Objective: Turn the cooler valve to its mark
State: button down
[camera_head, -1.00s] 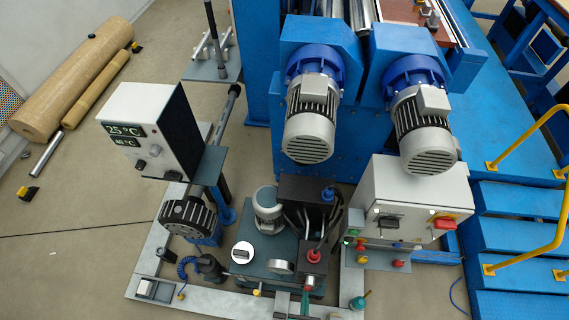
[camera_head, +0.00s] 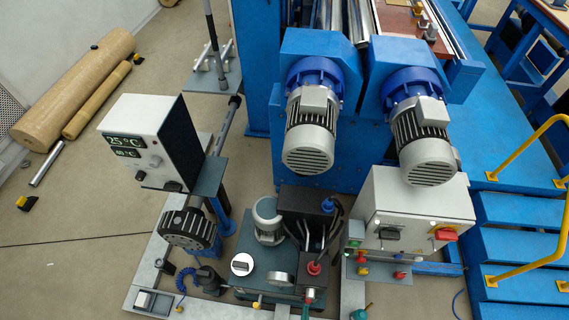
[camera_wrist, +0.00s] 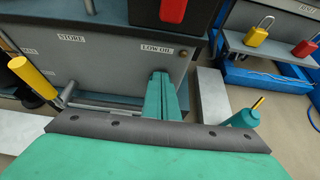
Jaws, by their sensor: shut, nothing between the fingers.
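No part carries a legible cooler valve label, so I cannot tell for sure which one it is. A yellow handle (camera_wrist: 35,80) on a grey pipe stands left of my gripper in the wrist view. A teal fitting (camera_wrist: 245,117) with a thin yellow tip stands on the right; in the head view a teal fitting (camera_head: 359,314) shows at the bottom edge. My gripper (camera_wrist: 161,80) is shut and empty, in front of the grey panel (camera_wrist: 105,60) marked STORE and LOW OIL. It touches neither part visibly. No mark for the valve can be made out.
A hydraulic unit (camera_head: 262,278) with a motor and gauges stands at the bottom centre. A control box (camera_head: 415,208) with a red switch is to its right.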

jog(key=s, duration=0.4)
jog(key=shift+s+a, duration=0.2)
jog(key=shift+a, duration=0.1)
